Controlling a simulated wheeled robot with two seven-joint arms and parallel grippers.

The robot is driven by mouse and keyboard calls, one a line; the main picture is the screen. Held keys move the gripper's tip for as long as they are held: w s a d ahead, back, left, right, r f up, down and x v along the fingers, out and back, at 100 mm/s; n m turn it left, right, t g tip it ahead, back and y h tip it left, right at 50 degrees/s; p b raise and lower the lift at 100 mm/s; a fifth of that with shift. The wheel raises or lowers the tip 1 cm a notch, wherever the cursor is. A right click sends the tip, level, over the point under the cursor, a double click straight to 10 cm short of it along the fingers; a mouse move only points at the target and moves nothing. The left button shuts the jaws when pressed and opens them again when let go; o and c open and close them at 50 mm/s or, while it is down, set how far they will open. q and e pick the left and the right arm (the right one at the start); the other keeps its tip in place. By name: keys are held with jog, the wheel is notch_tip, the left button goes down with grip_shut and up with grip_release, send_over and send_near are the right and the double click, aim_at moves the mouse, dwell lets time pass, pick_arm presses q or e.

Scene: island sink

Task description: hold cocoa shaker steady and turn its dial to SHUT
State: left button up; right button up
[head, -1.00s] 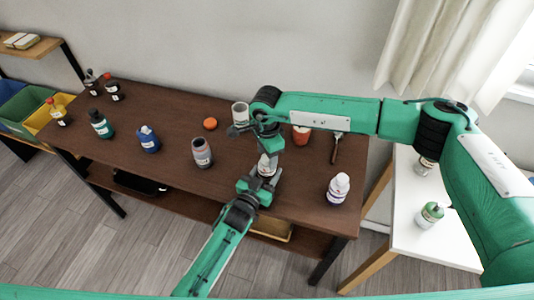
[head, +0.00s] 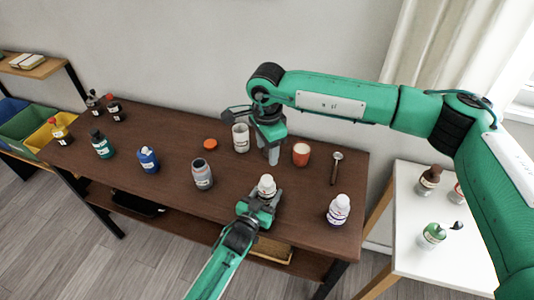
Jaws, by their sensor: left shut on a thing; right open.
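The cocoa shaker (head: 267,182), as I take it, is a small container with a white top standing upright near the table's front edge. Its lower part is hidden by my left gripper (head: 264,196), which is shut on it from the front. I cannot read its label or its dial setting. My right gripper (head: 272,158) points down behind the shaker, open and empty, apart from it.
A white side table (head: 410,250) is at right.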

pick_arm(q)
jog(key=o, duration=1.1)
